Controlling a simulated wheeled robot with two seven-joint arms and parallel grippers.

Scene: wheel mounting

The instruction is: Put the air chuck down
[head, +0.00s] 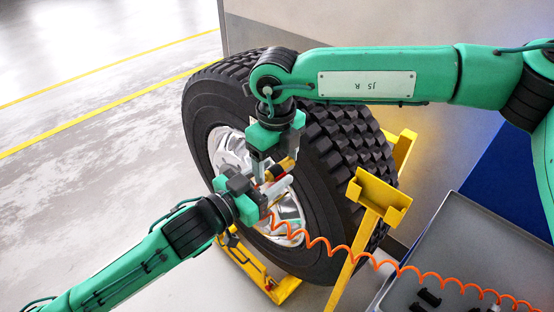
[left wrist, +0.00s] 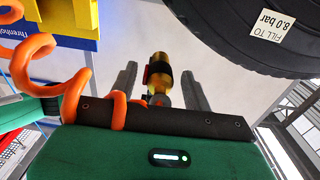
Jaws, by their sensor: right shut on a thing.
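The air chuck (head: 287,163), a small yellow and black cylinder, is at my right gripper (head: 271,166), in front of the wheel. My right gripper points down and is shut on it; the fingers partly hide it. My left gripper (head: 262,184) comes up from the lower left, close beside the right one. In the left wrist view the yellow chuck body (left wrist: 160,72) with a black band stands between my left fingers, with a gap on each side, so they look open. The orange coiled hose (head: 345,253) runs to the lower right; its loops (left wrist: 75,85) pass close by my left gripper.
The large black tyre (head: 335,150) with a silver rim stands on a yellow stand (head: 370,190) right behind the grippers. A grey tray (head: 440,255) with black parts is at lower right. The floor at left is clear. A "FILL TO 8.0 bar" label (left wrist: 272,27) shows on the tyre.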

